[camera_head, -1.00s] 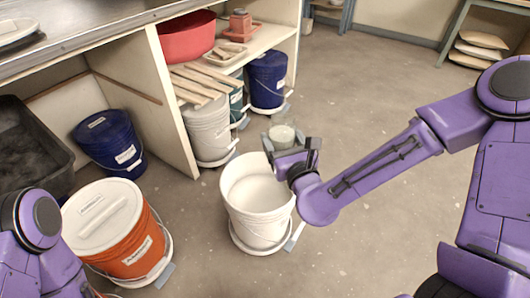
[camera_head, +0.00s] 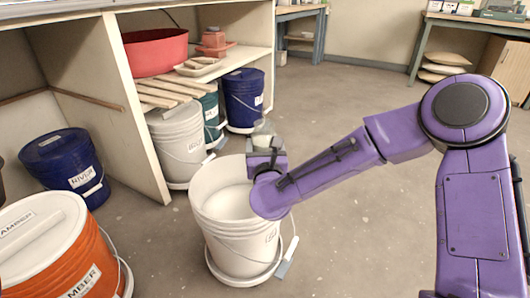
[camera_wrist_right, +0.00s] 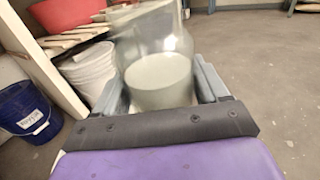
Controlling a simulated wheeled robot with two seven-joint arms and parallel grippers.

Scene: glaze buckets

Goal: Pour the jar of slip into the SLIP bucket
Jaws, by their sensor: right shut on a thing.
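My right gripper (camera_head: 264,150) is shut on a clear glass jar (camera_head: 263,133). In the right wrist view the jar (camera_wrist_right: 155,75) stands roughly upright between the fingers, with pale grey-green slip in its lower part. An open white bucket (camera_head: 240,243) stands on a low wheeled base in the middle of the head view, with pale contents inside. The gripper and jar appear above its far right rim; the exact height is unclear. My forearm hides part of the bucket's right side, and I cannot read a SLIP label on it. My left gripper is out of view.
An orange AMBER bucket (camera_head: 88,268) with a white lid stands at left. A blue lidded bucket (camera_head: 75,178) stands behind it. A lidded white bucket (camera_head: 180,150), a teal one and another blue one (camera_head: 243,103) stand under the shelf. Floor at right is clear.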

